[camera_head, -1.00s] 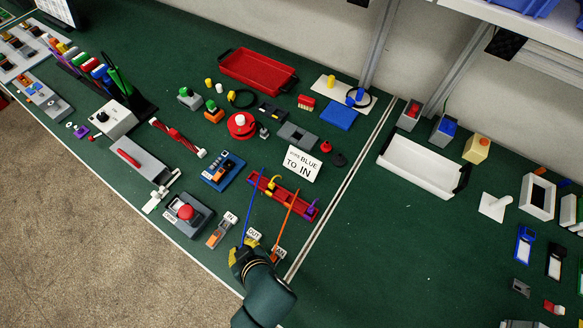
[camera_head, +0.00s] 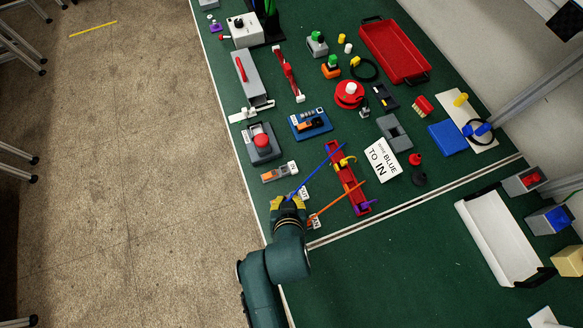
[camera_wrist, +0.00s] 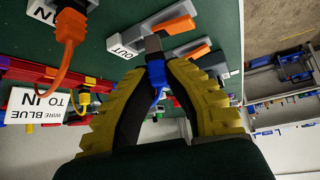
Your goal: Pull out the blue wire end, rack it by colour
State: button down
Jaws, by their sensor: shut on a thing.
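My gripper (camera_head: 288,203) is shut on the blue wire's end (camera_wrist: 156,75), beside the OUT label (camera_head: 304,193). The blue wire (camera_head: 318,170) runs from there up to the red rack's far end. In the wrist view, the held end is by a small grey tip (camera_wrist: 153,42) near the OUT label; I cannot tell whether it is still seated. The red rack (camera_head: 335,154) has yellow and purple hooks. An orange wire (camera_head: 340,197) crosses its near part. The IN block (camera_head: 278,172), with an orange lever, sits left of the OUT label.
A white sign (camera_head: 382,160) reads "WIRE BLUE TO IN". A grey box with a red button (camera_head: 261,142) and a blue-based device (camera_head: 311,123) stand beyond the IN block. Bare green bench (camera_head: 390,265) lies to the right, past the white lines.

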jog(key=shift+r+p, duration=1.4)
jog(key=shift+p, duration=0.1)
jog(key=w+d+b, duration=0.1)
jog(key=w+d, duration=0.3)
jog(key=w, duration=0.1)
jog(key=w+d+b, duration=0.1)
jog(key=w+d, duration=0.4)
jog(key=w, duration=0.1)
jog(key=w+d+b, duration=0.1)
jog(key=w+d, duration=0.3)
jog(key=w, duration=0.2)
jog(key=shift+w+d+f+b, duration=0.1)
jog(key=shift+d+f+b, duration=0.05)
jog(key=shift+d+b, duration=0.25)
jog(key=shift+w+d+b, duration=0.4)
jog(key=shift+w+d, duration=0.25)
jog(key=shift+w, duration=0.2)
jog(key=shift+r, duration=0.2)
